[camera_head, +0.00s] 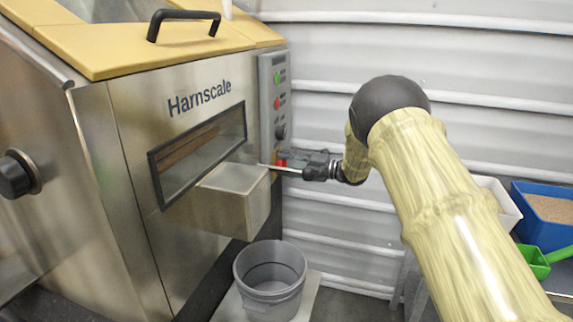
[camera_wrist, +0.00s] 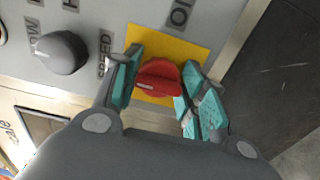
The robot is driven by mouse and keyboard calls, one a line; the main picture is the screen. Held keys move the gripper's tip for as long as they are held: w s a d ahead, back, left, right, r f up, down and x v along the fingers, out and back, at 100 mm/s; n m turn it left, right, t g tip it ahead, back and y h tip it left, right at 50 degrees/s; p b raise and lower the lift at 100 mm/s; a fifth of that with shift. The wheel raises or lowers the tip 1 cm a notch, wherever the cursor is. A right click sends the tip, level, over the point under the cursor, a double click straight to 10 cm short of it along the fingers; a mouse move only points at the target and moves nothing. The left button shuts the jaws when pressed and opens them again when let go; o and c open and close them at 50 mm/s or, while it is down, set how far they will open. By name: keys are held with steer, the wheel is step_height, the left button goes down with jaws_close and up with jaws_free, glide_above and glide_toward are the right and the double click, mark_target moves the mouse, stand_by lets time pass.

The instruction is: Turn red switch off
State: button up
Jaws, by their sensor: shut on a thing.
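The red switch (camera_wrist: 158,77) is a rotary knob on a yellow plate (camera_wrist: 188,45) on the grey control panel. In the wrist view, my gripper (camera_wrist: 155,88) has its teal finger pads on both sides of the knob, shut on it. A white mark on the knob points toward the left pad. Lettering beginning "O" is partly visible above the plate. In the head view, the red switch (camera_head: 282,161) shows only as a small patch at the panel's lower end, mostly hidden by my gripper (camera_head: 290,161).
A dark grey speed knob (camera_wrist: 61,53) sits left of the switch. The panel (camera_head: 272,100) also has a green and a red button above. The Harnscale hopper machine (camera_head: 130,130) stands left, with a grey bucket (camera_head: 270,277) below. A blue bin (camera_head: 540,235) stands at right.

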steer(key=o, duration=1.1)
steer(key=shift+c, duration=0.2)
steer(key=v, duration=1.2)
